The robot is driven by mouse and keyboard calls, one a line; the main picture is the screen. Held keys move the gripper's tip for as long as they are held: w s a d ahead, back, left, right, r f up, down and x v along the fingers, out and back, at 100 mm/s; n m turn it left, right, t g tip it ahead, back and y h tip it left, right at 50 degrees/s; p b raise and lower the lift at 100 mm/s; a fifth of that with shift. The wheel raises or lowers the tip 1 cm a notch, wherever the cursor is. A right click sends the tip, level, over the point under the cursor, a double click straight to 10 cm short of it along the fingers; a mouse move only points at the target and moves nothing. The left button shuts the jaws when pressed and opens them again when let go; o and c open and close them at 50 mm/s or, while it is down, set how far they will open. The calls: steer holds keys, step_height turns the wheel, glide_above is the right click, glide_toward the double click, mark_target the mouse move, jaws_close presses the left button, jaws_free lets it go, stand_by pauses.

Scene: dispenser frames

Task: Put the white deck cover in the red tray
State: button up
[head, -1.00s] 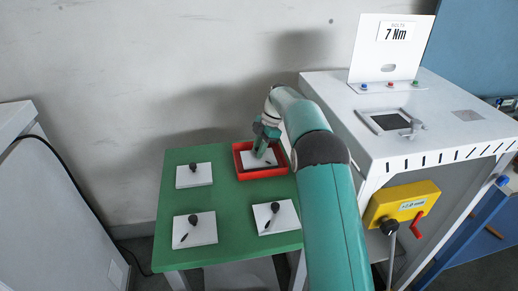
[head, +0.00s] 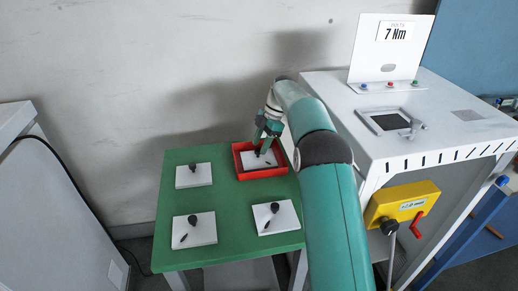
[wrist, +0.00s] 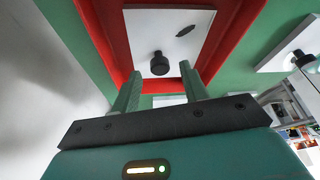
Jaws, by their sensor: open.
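A white square cover (head: 250,160) with a black knob and a small dark oval mark lies inside the red tray (head: 263,173), at the back right of the green table. My gripper (head: 263,148) is just above it, open and empty. In the wrist view my gripper's fingers (wrist: 159,74) are spread apart, with the cover (wrist: 140,32) and its knob beyond them, clear of the fingers. The red walls of the tray (wrist: 98,32) surround the cover there. The cover looks flat in the tray.
Similar white covers with black knobs lie on the green table (head: 235,205): one at back left (head: 183,181), one at front left (head: 206,235), one at front right (head: 285,222). A white machine (head: 450,130) with a yellow box (head: 405,200) stands at the right.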

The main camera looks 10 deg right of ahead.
steer(key=v, duration=0.4)
steer(key=shift+r, duration=0.15)
steer(key=s+a+r+m+t+h, duration=0.3)
steer(key=s+r+m, duration=0.7)
steer(key=s+r, duration=0.7)
steer(key=s+f+m+t, duration=0.2)
steer(key=s+m, duration=0.3)
steer(key=s, duration=0.8)
steer(key=s+f+m+t+h, duration=0.1)
steer(key=s+f+m, duration=0.4)
steer(key=s, duration=0.9)
steer(key=shift+d+f+m+t, duration=0.3)
steer(key=shift+f+m+t, duration=0.1)
steer(key=shift+m, duration=0.1)
